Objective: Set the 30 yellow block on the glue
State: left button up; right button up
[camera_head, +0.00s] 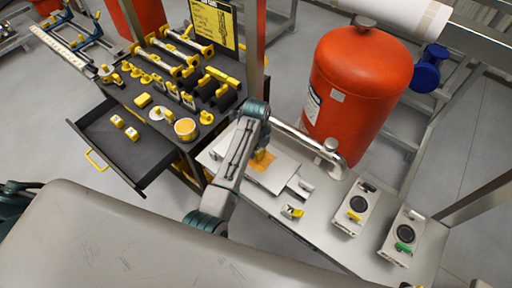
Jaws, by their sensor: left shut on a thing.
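My left gripper (259,152) points down over the light plate (273,181) on the bench. It is shut on a small yellow block (258,155), mostly hidden by the fingers. The glue (266,166) shows as an orange-tan patch on the plate, right under and around the fingertips. I cannot tell whether the block touches the glue or is just above it. My right gripper is not in view.
An open drawer (105,150) with yellow blocks juts from the tool cart at left.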

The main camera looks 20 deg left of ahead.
pick_arm(q)
jog(key=shift+f, duration=0.2)
jog(key=shift+f, duration=0.45)
dwell(0.3)
jog(key=shift+f, duration=0.3)
dwell(0.3)
jog(key=o, duration=1)
jog(key=shift+c, duration=0.8)
jog(key=shift+r, duration=0.15)
